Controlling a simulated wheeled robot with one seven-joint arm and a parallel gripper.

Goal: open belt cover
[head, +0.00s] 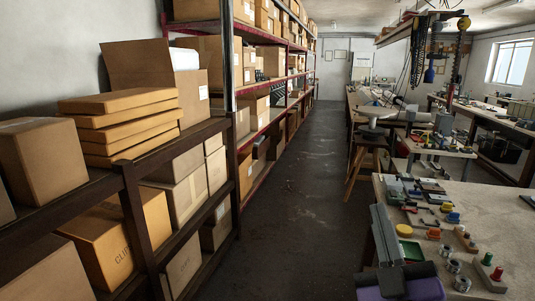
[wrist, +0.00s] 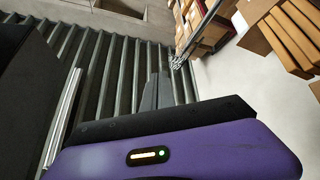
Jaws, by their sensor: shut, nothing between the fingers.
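My gripper (wrist: 157,91) shows in the wrist view beyond its purple and black housing. Its two grey fingers are together, shut and empty. Behind them is a row of long, dark grey parallel bars (wrist: 100,65). A dark flat panel (wrist: 28,85) fills the left side, with a bright metal strip (wrist: 62,118) beside it. I cannot tell whether either is the belt cover. In the head view a purple part of my arm shows at the bottom right, and a long grey piece (head: 384,235) stands at the workbench's left edge; I cannot tell what it is.
The workbench (head: 480,205) at right holds several small coloured parts. A wooden stool (head: 366,160) stands behind it. Shelves with cardboard boxes (head: 105,240) line the left. The dark aisle floor (head: 310,190) between is clear. Stacked boxes (wrist: 285,40) also show in the wrist view.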

